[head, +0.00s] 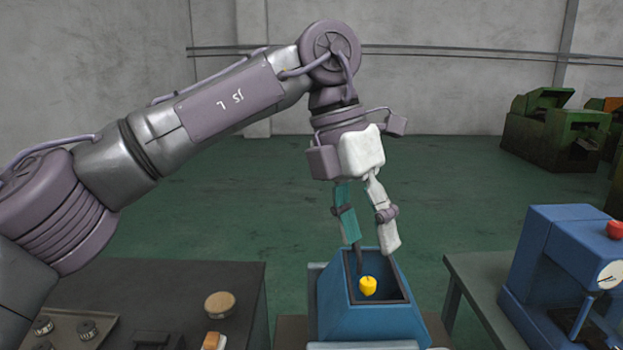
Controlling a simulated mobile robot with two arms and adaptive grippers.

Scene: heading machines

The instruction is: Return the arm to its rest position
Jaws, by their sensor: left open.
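My left arm comes in from the left and bends down at its wrist. Its gripper (373,252) is open, pointing down over a blue hopper-like bin (365,323). One fingertip overlaps the bin's opening in the picture and the other is at its far rim. A small yellow piece (368,286) is inside the bin, below the fingers and apart from them. I cannot tell how deep the fingertips are. My right gripper is not in view.
A dark table (240,285) at lower left holds a tray (70,328) of small round parts and a round tan disc (219,305). A blue machine (548,262) with a red knob and dial stands on a table at right. Green machines (555,130) stand behind. Open green floor lies beyond.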

